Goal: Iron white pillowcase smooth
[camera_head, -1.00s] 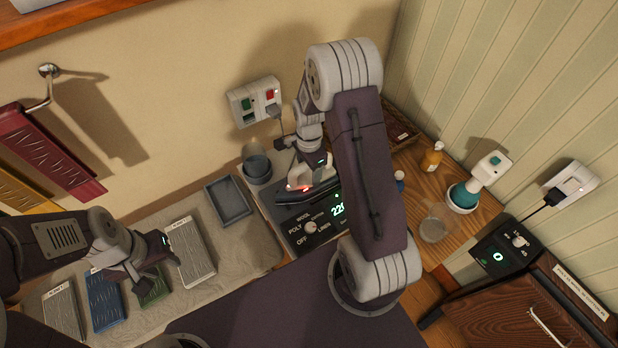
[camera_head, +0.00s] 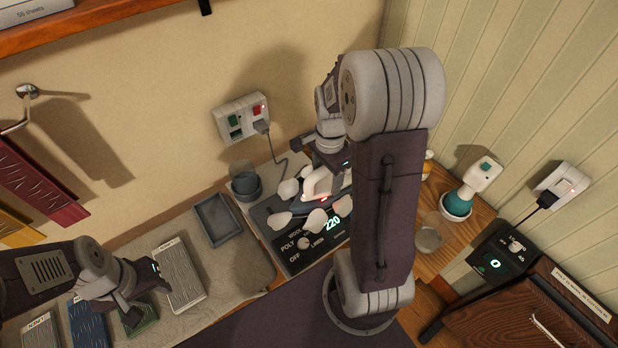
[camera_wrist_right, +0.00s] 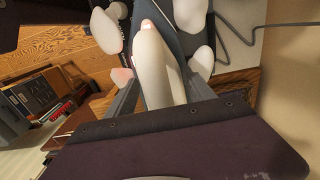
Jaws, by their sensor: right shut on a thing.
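A pale, ridged, folded cloth that looks like the white pillowcase (camera_head: 180,276) lies on the beige board (camera_head: 245,262), just right of my left gripper (camera_head: 138,300). My left gripper hangs low over a green folded cloth (camera_head: 141,317); its jaw gap is unclear. My right gripper (camera_head: 322,167) is shut on the white iron (camera_head: 317,184) above its dark dial base (camera_head: 291,262). The base display reads 220. The iron (camera_wrist_right: 158,65) also shows between the fingers in the right wrist view. Whether the iron touches the base is hidden.
Blue (camera_head: 88,322) and grey (camera_head: 41,333) cloths lie at left. A wall outlet (camera_head: 242,117) has a cord. A teal-and-white spray bottle (camera_head: 470,190) and a clear jar (camera_head: 430,234) stand right.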

